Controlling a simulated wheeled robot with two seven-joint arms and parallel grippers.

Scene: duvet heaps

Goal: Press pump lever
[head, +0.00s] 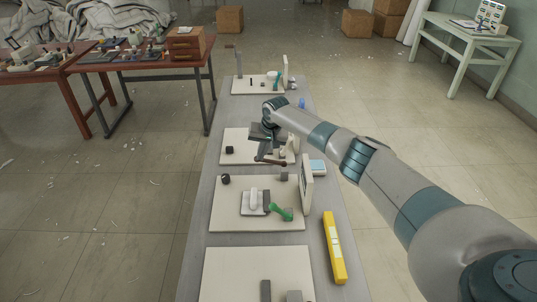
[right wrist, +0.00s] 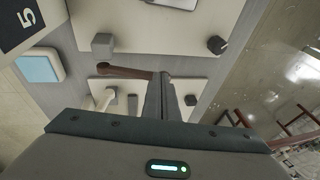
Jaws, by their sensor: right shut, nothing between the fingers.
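A brown lever (head: 270,161) with a rounded end lies level at the near side of the second-farthest board (head: 240,138). It also shows in the right wrist view (right wrist: 125,72), its rounded end at the left. My right gripper (head: 261,153) points down over that board, right at the lever's left part. In the right wrist view its shut fingers (right wrist: 160,95) hold nothing and meet or overlap the lever's end; I cannot tell whether they touch. The gripper hides part of the board. My left gripper is in neither view.
The nearer board (head: 225,218) carries a green handle (head: 282,213), a black knob (head: 225,179) and a grey cube (head: 284,176). An upright panel (head: 306,183) and a blue box (head: 318,167) stand right of it. A yellow bar (head: 334,247) lies at the bench's right edge.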

